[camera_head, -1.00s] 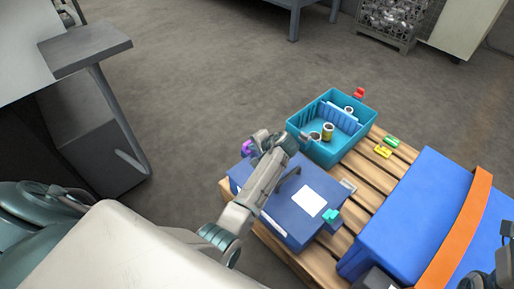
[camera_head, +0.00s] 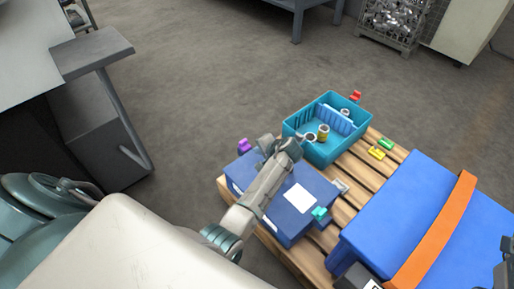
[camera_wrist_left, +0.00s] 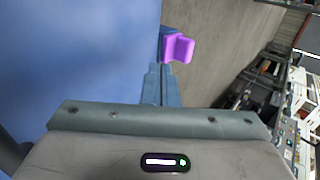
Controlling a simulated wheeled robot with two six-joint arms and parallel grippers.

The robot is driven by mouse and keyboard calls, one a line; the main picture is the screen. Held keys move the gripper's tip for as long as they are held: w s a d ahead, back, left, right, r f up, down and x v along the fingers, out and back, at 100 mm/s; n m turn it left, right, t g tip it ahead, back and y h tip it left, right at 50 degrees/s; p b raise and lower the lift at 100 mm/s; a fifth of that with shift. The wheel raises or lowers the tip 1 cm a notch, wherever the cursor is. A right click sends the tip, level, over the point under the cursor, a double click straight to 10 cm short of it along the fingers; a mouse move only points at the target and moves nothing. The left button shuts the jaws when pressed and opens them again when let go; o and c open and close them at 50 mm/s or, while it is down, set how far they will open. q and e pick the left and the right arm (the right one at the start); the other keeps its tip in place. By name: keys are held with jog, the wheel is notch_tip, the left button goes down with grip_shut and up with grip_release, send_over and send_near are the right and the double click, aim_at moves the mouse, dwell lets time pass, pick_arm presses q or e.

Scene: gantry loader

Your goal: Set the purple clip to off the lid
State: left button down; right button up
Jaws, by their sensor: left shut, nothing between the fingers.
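The purple clip (camera_head: 244,145) sits at the far left corner of the dark blue lidded box (camera_head: 318,184). In the left wrist view the clip (camera_wrist_left: 178,47) is at the edge of the blue lid (camera_wrist_left: 80,55), just beyond the fingertips. My left gripper (camera_head: 268,145) is over the box's far edge, to the right of the clip and apart from it. Its narrow fingers (camera_wrist_left: 157,72) are shut with nothing between them. A teal clip (camera_head: 320,213) is on the box's near right edge. My right arm shows only as a dark part at the right edge.
The box stands on a wooden pallet (camera_head: 352,203). A teal bin (camera_head: 325,156) with cylindrical parts is behind it. Green (camera_head: 386,144) and yellow (camera_head: 377,153) clips lie on the slats. A red clip (camera_head: 355,96) is at the bin's far rim. A big blue case (camera_head: 400,205) with an orange strap stands right.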

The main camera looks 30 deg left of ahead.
pick_arm(q)
jog(key=p+v, duration=0.2)
jog(key=v, duration=0.5)
jog(key=shift+s+d, duration=0.2)
jog(key=shift+r, duration=0.1)
